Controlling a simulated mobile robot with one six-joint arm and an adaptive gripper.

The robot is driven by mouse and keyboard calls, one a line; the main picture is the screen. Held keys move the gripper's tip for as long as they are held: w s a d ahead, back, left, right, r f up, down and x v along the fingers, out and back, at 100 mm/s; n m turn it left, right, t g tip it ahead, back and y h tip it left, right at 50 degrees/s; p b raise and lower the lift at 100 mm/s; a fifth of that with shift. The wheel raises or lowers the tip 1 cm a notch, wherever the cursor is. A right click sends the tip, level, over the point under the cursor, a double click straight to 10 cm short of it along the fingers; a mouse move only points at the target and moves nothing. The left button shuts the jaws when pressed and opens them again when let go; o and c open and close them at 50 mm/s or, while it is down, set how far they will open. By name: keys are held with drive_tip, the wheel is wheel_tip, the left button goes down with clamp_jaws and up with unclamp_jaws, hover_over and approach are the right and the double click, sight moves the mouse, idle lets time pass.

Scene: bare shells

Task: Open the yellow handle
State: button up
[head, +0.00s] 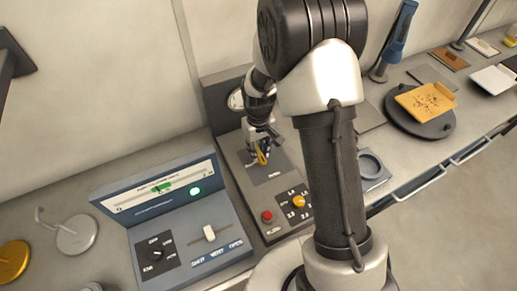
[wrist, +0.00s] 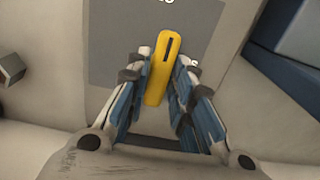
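The yellow handle (wrist: 163,68) is a flat, rounded bar with a dark slot near its upper end. It lies over a grey plate in the wrist view, slightly tilted. My gripper (wrist: 164,62) reaches down over it, with one finger on each side. Narrow gaps seem to show between handle and fingers; I cannot tell whether either touches. In the head view, the handle (head: 262,158) shows small and partly hidden under my gripper (head: 259,153), on the grey console (head: 234,155) with the gauge.
The console also bears a red button (head: 267,216) and an orange knob (head: 299,202). A blue-grey panel (head: 223,250) with a white slider (head: 209,233) stands to the left. A dark round stand (head: 438,129) with an orange board (head: 424,101) is to the right. My arm hides part of the counter.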

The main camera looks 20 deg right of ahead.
sight(259, 152)
drive_tip(key=o, duration=0.3)
wheel_tip(259, 152, up, 12)
idle(0.7)
idle(0.3)
